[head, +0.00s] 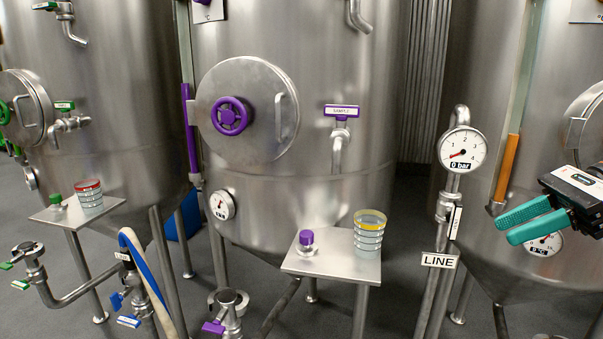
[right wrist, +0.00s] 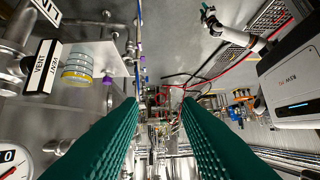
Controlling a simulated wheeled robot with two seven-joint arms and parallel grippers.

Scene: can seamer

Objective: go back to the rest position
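My right gripper (head: 505,228) is at the right edge of the head view, in front of the right-hand tank. Its two green fingers are apart with nothing between them. In the right wrist view the same fingers (right wrist: 160,110) show a clear gap. My left gripper is outside the head view. In the right wrist view a white arm with a small teal-tipped gripper (right wrist: 208,14), which looks like my left one, shows at the top; it is too small to tell whether it is open.
A pressure gauge (head: 462,149) on the pipe marked LINE (head: 438,260) stands left of my right gripper. A small shelf (head: 330,268) holds a stack of yellow-topped cups (head: 369,232) and a purple-capped bottle (head: 306,240). Steel tanks (head: 300,60) fill the background.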

